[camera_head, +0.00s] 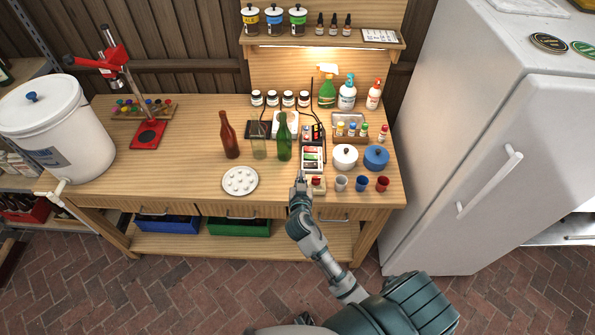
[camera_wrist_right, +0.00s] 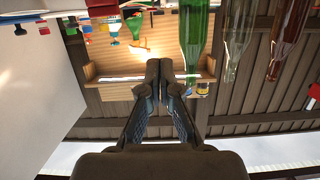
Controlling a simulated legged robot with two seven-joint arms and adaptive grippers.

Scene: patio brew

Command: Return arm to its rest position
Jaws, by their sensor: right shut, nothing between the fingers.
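My right gripper (camera_head: 299,184) reaches up from the bottom of the head view to the front part of the wooden bench (camera_head: 200,185). Its fingertips are just in front of a small tray of packets (camera_head: 312,160). In the right wrist view the gripper's two fingers (camera_wrist_right: 160,65) are together with nothing between them. That view is upside down, with the green bottle (camera_wrist_right: 196,35) beyond the fingers. My left gripper is not in the head view.
A brown bottle (camera_head: 229,138), a clear bottle (camera_head: 258,143) and a green bottle (camera_head: 284,140) stand left of the gripper. A white round plate (camera_head: 240,181) lies at the front. Small cups (camera_head: 362,184) and lidded pots (camera_head: 345,157) stand to the right. A white fridge (camera_head: 470,150) stands at far right.

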